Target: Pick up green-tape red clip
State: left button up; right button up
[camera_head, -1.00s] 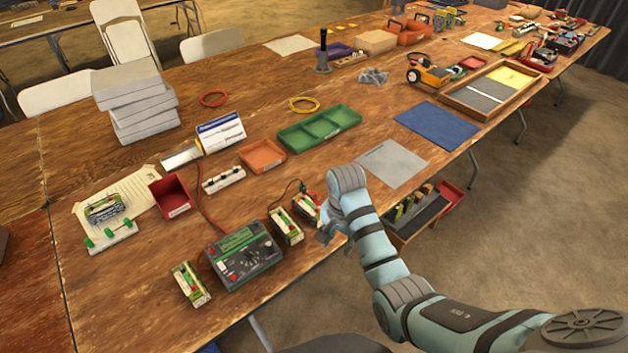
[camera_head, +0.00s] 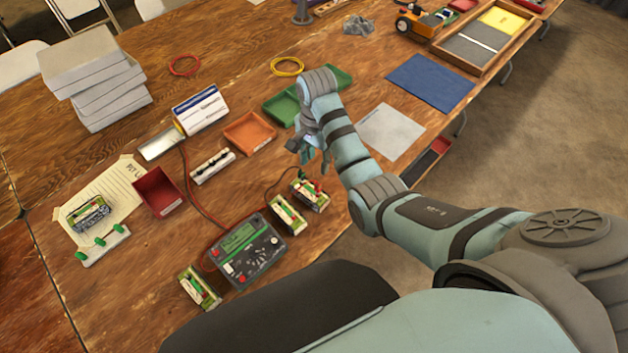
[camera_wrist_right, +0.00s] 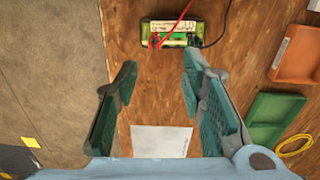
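A green-framed battery holder (camera_head: 309,194) lies on the wooden table with red clips and a dark lead on it. In the right wrist view the holder (camera_wrist_right: 170,35) is at the top, with a red clip (camera_wrist_right: 155,40) at its left end and a red wire rising from it. Green tape on the clip is too small to tell. My right gripper (camera_wrist_right: 160,78) is open and empty, its fingers pointing toward the holder but apart from it. In the head view my right gripper (camera_head: 314,158) hangs just beyond the holder. My left gripper is out of view.
A second holder (camera_head: 287,214) and a multimeter (camera_head: 245,252) stand close by, with another holder (camera_head: 199,288) left of the meter. A red wire (camera_head: 190,190) loops behind. Orange (camera_head: 249,132) and green (camera_head: 281,108) trays lie farther back. The table's front edge is near.

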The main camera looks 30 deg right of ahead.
send_over(318, 184)
notch_tip(318, 184, down, 5)
jog(key=f+b, duration=0.1)
jog(key=f, duration=0.1)
jog(key=f+b, duration=0.1)
jog(key=f, duration=0.2)
jog(key=shift+w+f, duration=0.2)
jog(key=shift+f, duration=0.05)
jog(key=shift+s+r, duration=0.2)
jog(key=shift+s, duration=0.1)
jog(key=shift+c, duration=1.2)
grip_shut()
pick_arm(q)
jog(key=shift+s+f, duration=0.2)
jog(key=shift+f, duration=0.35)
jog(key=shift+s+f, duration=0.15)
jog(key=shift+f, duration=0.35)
